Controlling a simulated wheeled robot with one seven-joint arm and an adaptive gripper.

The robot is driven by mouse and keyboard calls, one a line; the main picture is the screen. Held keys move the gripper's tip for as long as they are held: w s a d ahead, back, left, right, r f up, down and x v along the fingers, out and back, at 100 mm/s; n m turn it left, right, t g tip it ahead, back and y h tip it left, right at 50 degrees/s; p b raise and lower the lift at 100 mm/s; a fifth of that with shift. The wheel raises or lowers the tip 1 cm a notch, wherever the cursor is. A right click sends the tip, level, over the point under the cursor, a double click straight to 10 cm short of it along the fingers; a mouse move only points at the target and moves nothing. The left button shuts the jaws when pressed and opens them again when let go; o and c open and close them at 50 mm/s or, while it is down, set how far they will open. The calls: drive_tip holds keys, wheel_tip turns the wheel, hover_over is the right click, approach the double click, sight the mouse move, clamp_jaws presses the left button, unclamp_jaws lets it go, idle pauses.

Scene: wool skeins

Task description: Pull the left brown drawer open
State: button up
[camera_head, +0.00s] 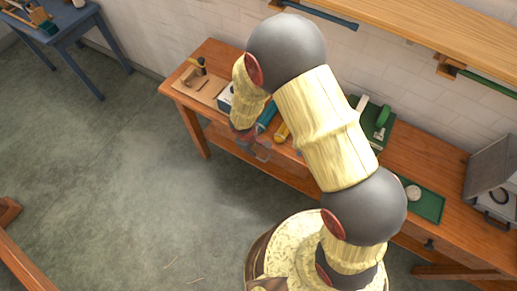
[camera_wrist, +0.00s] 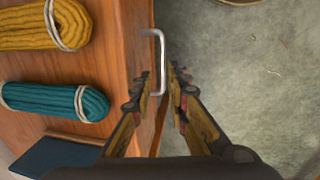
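The brown drawer is in the front of the wooden workbench (camera_head: 215,50); its front (camera_wrist: 140,15) shows nearly edge-on in the wrist view and looks flush with the bench. A silver bar handle (camera_wrist: 162,50) stands out from it. My gripper (camera_wrist: 164,78) is at the handle, with one finger on each side of the bar and floor visible between the fingertips. The fingers are apart; I cannot tell whether either touches the bar. In the head view my gripper (camera_head: 248,145) is at the bench's front edge, and my arm hides much of the drawer.
A yellow skein (camera_wrist: 40,28) and a teal skein (camera_wrist: 50,98) lie on the bench close to the handle. A green tray (camera_head: 427,205) and a grey box (camera_head: 490,180) are farther right. The floor (camera_head: 130,180) in front of the bench's left part is clear.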

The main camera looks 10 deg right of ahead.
drive_tip(key=f+b, duration=0.1)
drive_tip(key=f, duration=0.4)
drive_tip(key=w+f+b, duration=0.1)
drive_tip(key=f, duration=0.1)
drive_tip(key=shift+d+f+b, duration=0.2)
drive_tip(key=shift+f+b, duration=0.1)
drive_tip(key=shift+b, duration=0.05)
drive_tip(key=shift+c, duration=1.3)
clamp_jaws()
